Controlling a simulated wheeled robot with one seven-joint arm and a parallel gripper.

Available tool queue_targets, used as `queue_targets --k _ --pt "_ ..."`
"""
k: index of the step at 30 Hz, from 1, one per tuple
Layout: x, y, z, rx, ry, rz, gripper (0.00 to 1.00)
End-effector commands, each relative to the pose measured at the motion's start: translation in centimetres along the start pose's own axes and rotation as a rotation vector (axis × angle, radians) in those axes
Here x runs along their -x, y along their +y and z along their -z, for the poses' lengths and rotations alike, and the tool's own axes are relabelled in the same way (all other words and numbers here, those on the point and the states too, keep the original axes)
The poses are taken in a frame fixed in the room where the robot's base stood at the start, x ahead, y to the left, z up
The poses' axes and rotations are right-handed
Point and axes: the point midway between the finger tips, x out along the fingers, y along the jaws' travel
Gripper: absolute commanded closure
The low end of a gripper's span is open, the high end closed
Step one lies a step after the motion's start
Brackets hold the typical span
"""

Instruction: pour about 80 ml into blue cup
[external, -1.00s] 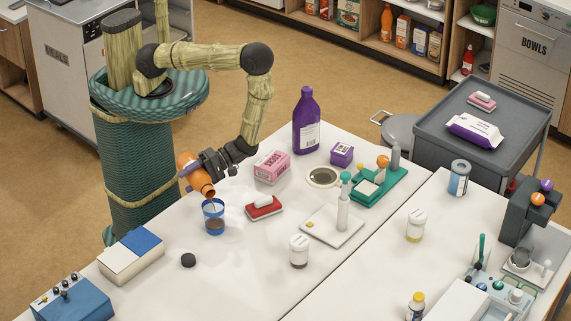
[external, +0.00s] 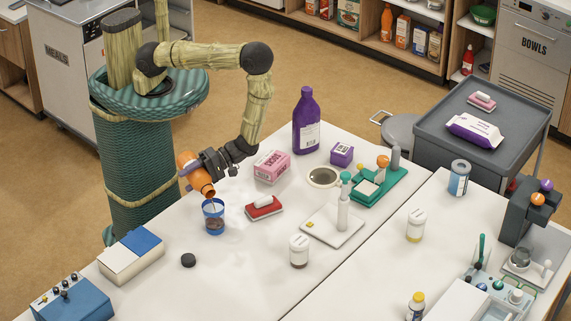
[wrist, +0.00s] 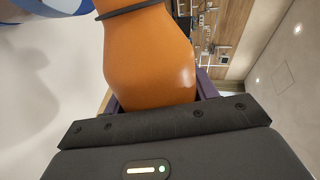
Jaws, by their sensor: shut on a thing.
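My gripper (external: 211,164) is shut on an orange bottle (external: 188,165), which also fills the middle of the wrist view (wrist: 150,60). The bottle is tilted mouth-down, its neck just above the blue cup (external: 206,208). A thin dark stream runs from its mouth into the cup. The cup stands upright on the white table, is see-through, and has dark liquid in its lower part. The exact level is too small to read. In the wrist view, part of the cup shows at the top left (wrist: 28,12).
A dark round cap (external: 188,260) lies in front of the cup. A red-and-white stapler-like object (external: 263,208) and a pink box (external: 272,167) are to the right. A white-and-blue box (external: 131,256) lies at the left. A lidded jar (external: 299,251) stands further right.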

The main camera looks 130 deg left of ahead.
Motion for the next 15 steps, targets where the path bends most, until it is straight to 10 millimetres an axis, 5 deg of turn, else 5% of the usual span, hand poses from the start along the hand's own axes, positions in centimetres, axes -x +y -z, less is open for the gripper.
queue_targets --k 15 --pt "-0.5 1.6 0.3 -0.302 -0.081 0.001 0.74"
